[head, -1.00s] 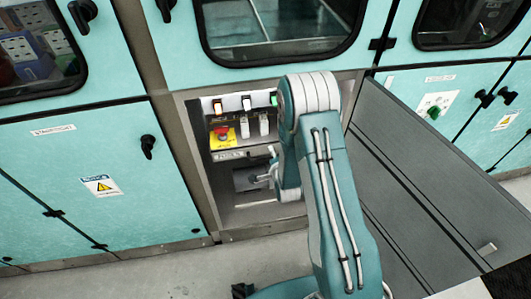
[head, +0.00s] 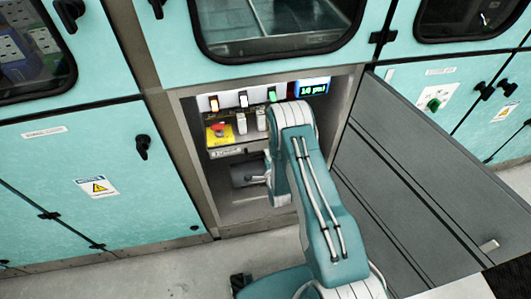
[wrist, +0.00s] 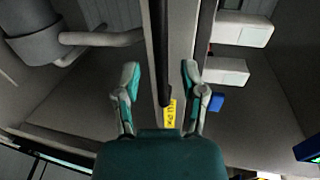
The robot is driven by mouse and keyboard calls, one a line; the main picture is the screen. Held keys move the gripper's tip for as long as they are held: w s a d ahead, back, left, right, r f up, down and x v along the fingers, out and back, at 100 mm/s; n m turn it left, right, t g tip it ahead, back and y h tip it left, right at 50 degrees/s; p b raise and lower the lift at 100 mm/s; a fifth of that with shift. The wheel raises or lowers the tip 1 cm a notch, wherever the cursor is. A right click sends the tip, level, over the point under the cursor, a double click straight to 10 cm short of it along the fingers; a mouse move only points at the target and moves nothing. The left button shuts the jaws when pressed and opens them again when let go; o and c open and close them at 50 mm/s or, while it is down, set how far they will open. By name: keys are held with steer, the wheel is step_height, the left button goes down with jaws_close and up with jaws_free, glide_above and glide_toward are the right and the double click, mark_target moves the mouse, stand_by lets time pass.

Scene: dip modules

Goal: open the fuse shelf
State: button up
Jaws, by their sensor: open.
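The fuse shelf (head: 228,152) is a grey, labelled ledge inside the open cabinet bay, below the switches. My arm covers its right part in the head view. In the wrist view the shelf appears as a long grey strip (wrist: 182,45) running up the picture, with a dark bar beside it and a yellow label at its near end. My gripper (wrist: 160,72) is open, one finger on each side of this strip. I see no clear contact. In the head view my gripper is mostly hidden behind my arm.
Above the shelf are a red button on a yellow plate (head: 219,134), white levers (head: 241,123), lit switches and a display (head: 313,87). A grey cylinder with a pipe (wrist: 35,35) lies below the shelf.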

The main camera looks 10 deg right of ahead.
steer(key=shift+x, duration=1.5)
jaws_close()
steer(key=shift+s, duration=0.15)
